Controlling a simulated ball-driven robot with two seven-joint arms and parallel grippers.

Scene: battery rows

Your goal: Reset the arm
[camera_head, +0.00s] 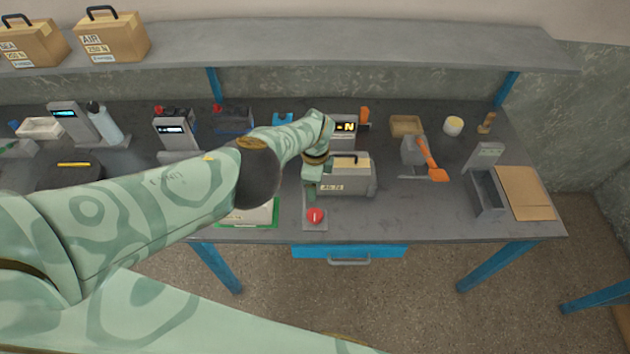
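My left arm (160,200), pale green with darker patterns, comes in from the left and reaches over the workbench. Its wrist bends down and the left gripper (312,188) is at the left end of a grey box device (345,182) with a label and a dark handle on top. The fingers are small and partly hidden, so I cannot tell whether they are open or touch the box. Another pale green link of mine crosses the bottom left. My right gripper is not in view.
A red button (315,216) sits at the bench's front edge. An orange lever (430,160) on a grey base stands to the right, before a grey slotted bin (485,190) and brown board (525,192). Cardboard boxes (115,35) sit on the shelf (330,42). Bare bench shows right of the grey box.

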